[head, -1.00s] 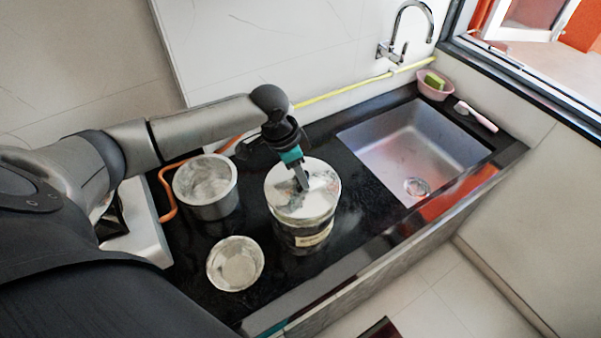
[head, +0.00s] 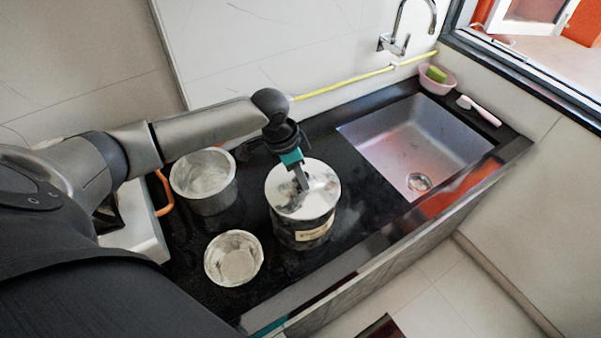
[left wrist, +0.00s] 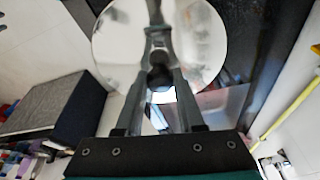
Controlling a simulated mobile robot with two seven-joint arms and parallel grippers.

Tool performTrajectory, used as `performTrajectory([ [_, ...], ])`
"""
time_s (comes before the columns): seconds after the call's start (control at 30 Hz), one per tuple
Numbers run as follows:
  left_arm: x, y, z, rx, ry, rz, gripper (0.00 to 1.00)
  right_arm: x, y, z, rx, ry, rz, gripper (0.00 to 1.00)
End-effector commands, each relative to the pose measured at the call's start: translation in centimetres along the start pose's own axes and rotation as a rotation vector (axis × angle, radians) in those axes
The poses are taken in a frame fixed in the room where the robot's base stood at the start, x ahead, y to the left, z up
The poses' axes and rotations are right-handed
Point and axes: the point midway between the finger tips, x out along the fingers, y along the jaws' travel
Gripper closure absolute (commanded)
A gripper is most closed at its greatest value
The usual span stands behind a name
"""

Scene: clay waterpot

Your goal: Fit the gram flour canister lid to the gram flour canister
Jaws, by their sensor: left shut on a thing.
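The gram flour canister (head: 303,234) is a dark, round container with a pale label on its front, standing on the black counter. The round, shiny gram flour canister lid (head: 318,198) covers its top in the head view. I cannot tell whether the lid touches the rim all round or is slightly above it. My left gripper (head: 304,186) points down onto the middle of the lid and is shut on it. In the left wrist view the lid (left wrist: 205,45) lies beyond the fingers, with a dark knob between them. My right gripper is not in view.
A metal pot (head: 205,184) and a smaller metal bowl (head: 233,260) stand left of the canister. The sink (head: 420,140) is to the right, with a pink bowl (head: 437,84) behind it. The counter's front edge is close to the canister.

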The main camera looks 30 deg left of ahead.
Motion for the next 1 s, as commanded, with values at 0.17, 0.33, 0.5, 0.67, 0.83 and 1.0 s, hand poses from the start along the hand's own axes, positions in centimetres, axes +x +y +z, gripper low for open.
performTrajectory([
  [0.17, -0.04, 0.00, -0.06, 0.000, 0.001, 0.000, 1.00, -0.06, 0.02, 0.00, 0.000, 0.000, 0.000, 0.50],
  [0.33, -0.07, 0.03, -0.06, 0.000, 0.001, 0.001, 1.00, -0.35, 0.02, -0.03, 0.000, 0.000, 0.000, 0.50],
  [0.5, -0.04, 0.06, -0.04, 0.000, 0.000, 0.001, 1.00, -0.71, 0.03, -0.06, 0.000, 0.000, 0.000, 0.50],
  [0.67, 0.02, 0.06, -0.02, 0.000, 0.001, 0.001, 1.00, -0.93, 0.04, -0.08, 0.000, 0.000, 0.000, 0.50],
  [0.83, 0.07, 0.05, -0.01, 0.001, 0.001, 0.001, 1.00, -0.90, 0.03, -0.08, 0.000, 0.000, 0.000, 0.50],
  [1.0, 0.06, 0.04, -0.02, 0.000, 0.001, 0.000, 1.00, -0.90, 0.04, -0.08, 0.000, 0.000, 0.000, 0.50],
])
